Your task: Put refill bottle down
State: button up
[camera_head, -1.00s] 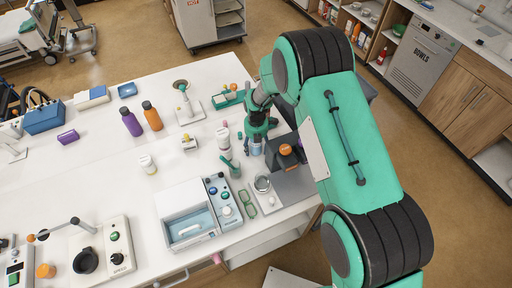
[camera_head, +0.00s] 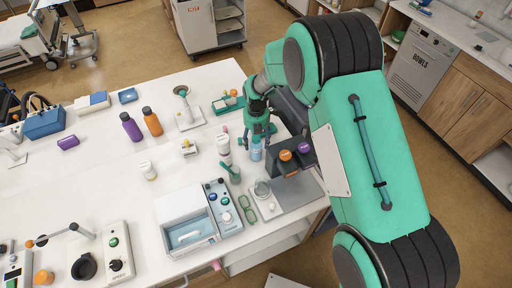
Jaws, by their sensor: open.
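A small pale blue bottle (camera_head: 256,152), which I take to be the refill bottle, stands upright on the white table, near the right-hand edge. My gripper (camera_head: 260,138) is open, just above and around the bottle's top. The bottle's upper part is partly hidden by the fingers. I cannot tell whether a finger still touches it.
A grey tray (camera_head: 298,192) lies in front.

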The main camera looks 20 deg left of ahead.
aim_at(256, 137)
jog(key=shift+r, duration=1.55)
jog(key=shift+d+r, duration=0.25)
jog(key=shift+r, duration=0.25)
jog(key=s+d+r+m+t+y, duration=0.1)
jog(key=s+d+r+m, duration=0.1)
jog(key=d+r+m, duration=0.85)
jog(key=s+d+r+m+t, duration=0.1)
jog(key=s+d+r+m, duration=0.3)
jog(key=d+r, duration=1.2)
jog(key=s+d+r+m+t, duration=0.1)
jog(key=s+d+r+m, duration=0.3)
jog(key=s+d+m, duration=0.2)
jog(key=s+d+r+m+t, duration=0.1)
jog(key=s+d+r+m, duration=0.2)
jog(key=s+d+m, duration=0.3)
jog(key=s+d+r+m+t+h, duration=0.1)
jog(key=s+d+r+m, duration=0.3)
jog(key=s, duration=0.9)
jog(key=d+m, duration=0.3)
jog(key=m, duration=0.1)
jog(key=shift+s+r+t, duration=0.3)
jog(key=shift+r, duration=0.05)
